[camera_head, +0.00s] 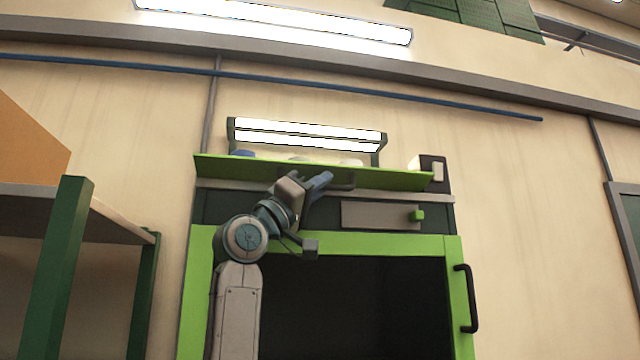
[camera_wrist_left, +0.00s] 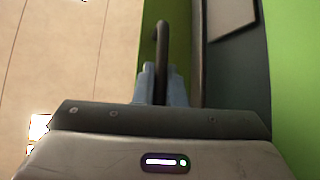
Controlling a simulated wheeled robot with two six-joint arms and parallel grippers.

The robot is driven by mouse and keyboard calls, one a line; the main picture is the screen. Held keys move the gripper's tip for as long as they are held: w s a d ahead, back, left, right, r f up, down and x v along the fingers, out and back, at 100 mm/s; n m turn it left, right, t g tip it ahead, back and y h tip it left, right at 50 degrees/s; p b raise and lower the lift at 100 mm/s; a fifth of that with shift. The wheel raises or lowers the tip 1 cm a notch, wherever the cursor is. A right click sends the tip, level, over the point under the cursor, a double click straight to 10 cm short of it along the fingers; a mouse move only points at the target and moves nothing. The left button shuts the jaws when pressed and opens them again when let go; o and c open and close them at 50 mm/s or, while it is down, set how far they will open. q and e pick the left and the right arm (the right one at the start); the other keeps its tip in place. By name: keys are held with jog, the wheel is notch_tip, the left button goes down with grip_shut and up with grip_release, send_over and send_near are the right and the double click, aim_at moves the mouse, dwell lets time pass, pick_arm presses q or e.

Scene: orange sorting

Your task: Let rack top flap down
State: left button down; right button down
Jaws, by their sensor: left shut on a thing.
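The rack's green top flap (camera_head: 390,177) stands raised, sticking out toward me along the top of the green-framed rack (camera_head: 455,300). A dark bar handle (camera_head: 343,182) is on the flap. My left gripper (camera_head: 322,181) is at the flap's underside, near its middle. In the left wrist view the blue fingers (camera_wrist_left: 162,84) are shut around the dark handle (camera_wrist_left: 161,45), with the green flap beside it. The fingertips are partly hidden behind the handle and gripper body. My right gripper is in neither view.
Below the flap is a grey panel (camera_head: 375,215) with a green knob (camera_head: 416,215). The open dark front of the rack has a black side handle (camera_head: 467,298). A shelf with green posts (camera_head: 58,270) stands at left. A lamp (camera_head: 308,133) is above.

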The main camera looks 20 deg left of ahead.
pick_arm(q)
jog(key=shift+w+a+f+m+g+h, duration=0.1)
jog(key=shift+f+m+g+h, duration=0.05)
jog(key=shift+m+h, duration=0.35)
jog(key=shift+f+m+g+h, duration=0.1)
jog(key=shift+m+g+h, duration=0.05)
jog(key=shift+m+h, duration=0.3)
jog(key=shift+m, duration=0.25)
jog(key=c, duration=1.8)
grip_release()
jog(key=shift+o, duration=0.2)
jog(key=shift+f, duration=0.1)
jog(key=b+v, duration=0.5)
jog(key=v, duration=0.5)
jog(key=shift+s+a+f, duration=0.2)
jog(key=shift+s+f, duration=0.05)
